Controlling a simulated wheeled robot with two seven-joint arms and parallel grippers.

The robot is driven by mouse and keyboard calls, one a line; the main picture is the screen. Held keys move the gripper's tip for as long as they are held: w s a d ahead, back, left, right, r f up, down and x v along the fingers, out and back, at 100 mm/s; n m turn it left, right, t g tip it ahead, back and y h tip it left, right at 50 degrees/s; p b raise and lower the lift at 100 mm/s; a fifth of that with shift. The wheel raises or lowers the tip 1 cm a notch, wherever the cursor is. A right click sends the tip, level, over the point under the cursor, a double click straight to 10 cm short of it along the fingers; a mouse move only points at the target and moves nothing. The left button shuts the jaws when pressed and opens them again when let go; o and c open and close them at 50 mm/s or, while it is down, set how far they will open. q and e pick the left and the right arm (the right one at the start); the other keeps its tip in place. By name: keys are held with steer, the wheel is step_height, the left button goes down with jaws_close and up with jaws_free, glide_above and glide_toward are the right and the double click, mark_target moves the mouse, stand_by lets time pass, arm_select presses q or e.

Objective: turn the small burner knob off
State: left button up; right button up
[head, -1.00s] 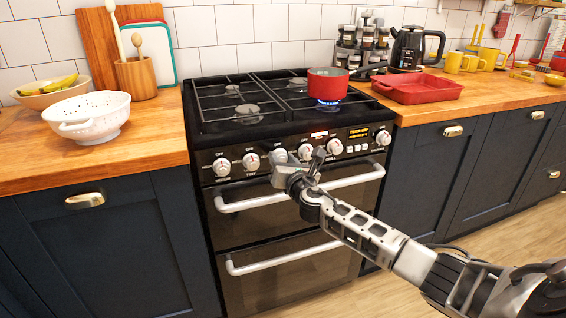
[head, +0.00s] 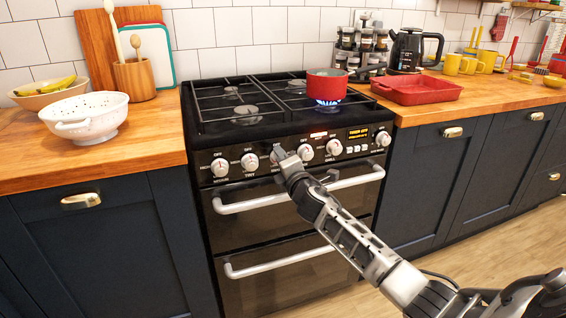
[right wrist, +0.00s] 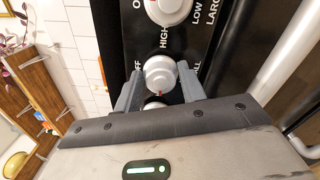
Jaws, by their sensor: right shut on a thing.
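My right gripper (head: 281,155) is at the third knob from the left on the cooker's front panel and partly hides it in the head view. In the right wrist view the two fingers (right wrist: 160,88) are shut on the small burner knob (right wrist: 160,74), one on each side. Its label is partly covered and reads "ALL", with "FF" on the opposite side. A blue flame (head: 327,103) burns under the red saucepan (head: 328,83). My left gripper is not in view.
Close beside the held knob is the large burner knob (right wrist: 168,10); another knob partly shows below the held one. Two oven door handles (head: 243,206) stick out beneath the panel. A red baking dish (head: 420,90) and a white colander (head: 92,119) stand on the worktops.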

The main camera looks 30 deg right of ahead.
steer(key=m, duration=0.6)
steer(key=shift+f+m, duration=0.1)
steer(key=shift+m, duration=0.2)
steer(key=m+p, duration=0.1)
steer(key=m, duration=0.3)
steer(key=shift+m, duration=0.3)
steer(key=m+p, duration=0.1)
steer(key=m, duration=0.3)
steer(key=shift+a+p, duration=0.1)
steer(key=shift+p, duration=0.3)
steer(key=shift+f+m+p, duration=0.1)
steer(key=shift+m+p, duration=0.25)
steer(key=shift+m, duration=0.75)
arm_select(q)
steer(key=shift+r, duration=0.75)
arm_select(e)
steer(key=shift+m, duration=0.6)
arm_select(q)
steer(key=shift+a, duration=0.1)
arm_select(e)
steer(key=o, duration=0.8)
